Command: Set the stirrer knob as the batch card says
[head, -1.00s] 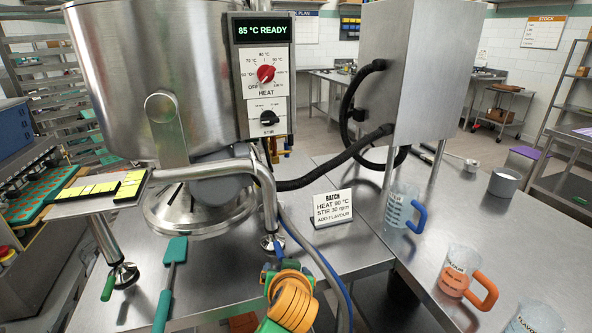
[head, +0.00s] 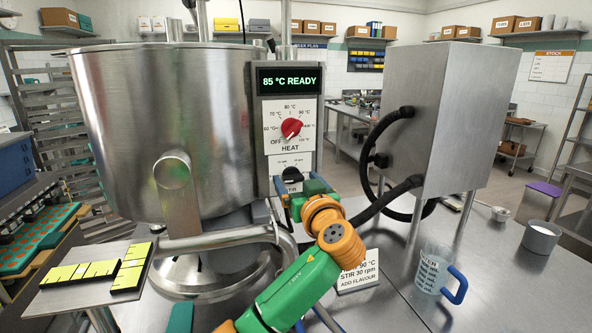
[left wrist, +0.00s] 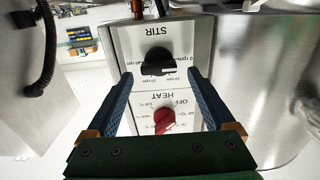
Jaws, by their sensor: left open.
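The black stirrer knob (head: 291,174) sits on the panel below the red heat knob (head: 291,128). In the left wrist view, which is upside down, the stirrer knob (left wrist: 158,62) lies between the fingertips, with a pale mark and rpm marks beside it. My left gripper (head: 298,190) is open in front of the lower panel, with a finger on each side of the knob; I cannot tell whether they touch it. It hides part of the STIR dial in the head view. The batch card (head: 358,272) reads STIR 30 rpm and ADD FLAVOUR, partly covered by my arm. My right gripper is not visible.
The display (head: 289,79) reads 85 °C READY. The steel kettle (head: 160,120) is left of the panel, a metal box (head: 430,110) with black hoses (head: 372,140) to the right. A jug (head: 432,268) with a blue handle stands on the right table.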

